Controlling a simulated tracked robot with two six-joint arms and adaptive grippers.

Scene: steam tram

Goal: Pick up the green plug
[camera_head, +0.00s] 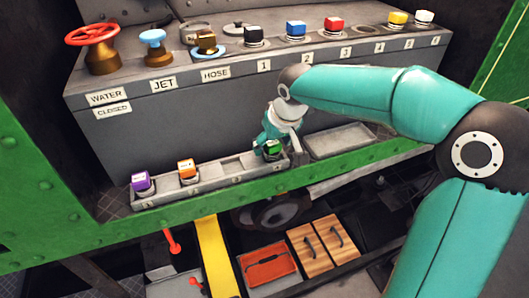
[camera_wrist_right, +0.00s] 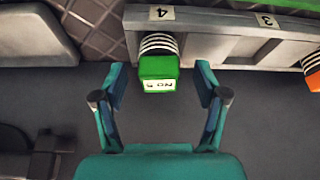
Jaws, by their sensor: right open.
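The green plug (camera_head: 273,147) stands at the right end of a grey tray on the green ledge, partly hidden by my right gripper. In the right wrist view the green plug (camera_wrist_right: 158,68) shows its green block, a "NO 5" label and a black-and-white striped base in the slot marked 4. My right gripper (camera_wrist_right: 160,88) is open, with one finger on each side of the plug's near part and gaps to both. In the head view my right gripper (camera_head: 280,135) is over the plug. My left gripper is not in view.
The grey tray (camera_head: 215,186) also holds a purple plug (camera_head: 140,181) and an orange plug (camera_head: 187,169). An empty grey tray (camera_head: 340,140) lies to the right. Behind stands a panel with red, blue, yellow and other plugs, and a red wheel valve (camera_head: 92,36).

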